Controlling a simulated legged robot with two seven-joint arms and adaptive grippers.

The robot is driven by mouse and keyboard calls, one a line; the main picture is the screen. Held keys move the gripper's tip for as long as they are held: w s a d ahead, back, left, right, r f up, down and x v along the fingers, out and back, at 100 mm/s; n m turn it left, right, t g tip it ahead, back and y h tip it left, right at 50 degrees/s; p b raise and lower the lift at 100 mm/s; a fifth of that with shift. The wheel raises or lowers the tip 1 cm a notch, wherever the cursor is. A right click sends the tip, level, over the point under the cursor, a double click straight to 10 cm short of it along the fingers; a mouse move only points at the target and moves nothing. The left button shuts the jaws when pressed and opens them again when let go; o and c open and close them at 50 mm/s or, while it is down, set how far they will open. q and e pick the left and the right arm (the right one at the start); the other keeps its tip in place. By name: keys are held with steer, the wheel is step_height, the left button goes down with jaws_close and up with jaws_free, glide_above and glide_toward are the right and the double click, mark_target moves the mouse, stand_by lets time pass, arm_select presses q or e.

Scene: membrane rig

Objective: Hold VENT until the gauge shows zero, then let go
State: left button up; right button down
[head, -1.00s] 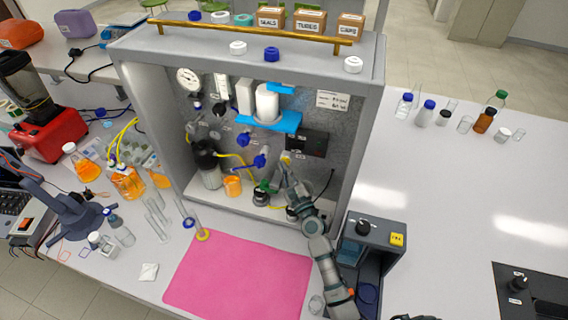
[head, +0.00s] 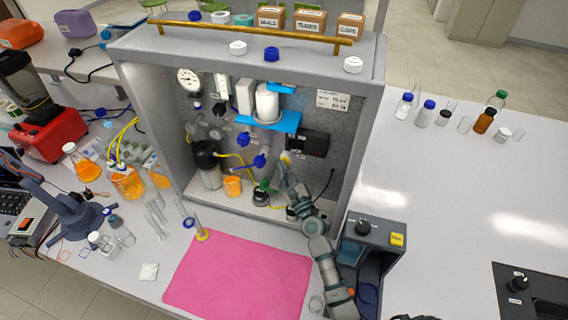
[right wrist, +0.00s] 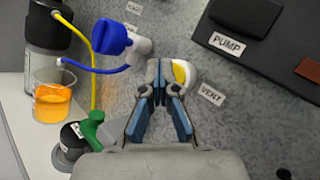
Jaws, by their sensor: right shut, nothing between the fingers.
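The VENT control is a yellow and white round knob (right wrist: 182,74) beside its VENT label (right wrist: 210,94) on the grey back panel. My right gripper (right wrist: 162,72) is shut and empty, its fingertips right at the knob's left side. Whether they touch or press it I cannot tell. In the head view my right gripper (head: 286,170) reaches into the rig at the yellow spot. The round white gauge (head: 188,79) sits at the panel's upper left; its needle is too small to read. My left gripper is not in view.
A black PUMP box (right wrist: 240,25) is above the VENT label. A blue valve (right wrist: 112,38), a green-topped part (right wrist: 92,126) and an orange beaker (right wrist: 54,100) are to the left. A pink mat (head: 240,275) lies before the rig.

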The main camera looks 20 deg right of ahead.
steer(key=shift+s+a+p, duration=0.3)
steer(key=shift+s+a, duration=0.2)
steer(key=shift+s, duration=0.35)
steer(key=s+a, duration=0.1)
steer(key=s, duration=0.1)
steer(key=s+a+p, duration=0.1)
steer(key=s, duration=0.1)
steer(key=shift+a, duration=0.4)
steer(key=shift+s+f, duration=0.1)
stand_by(0.3)
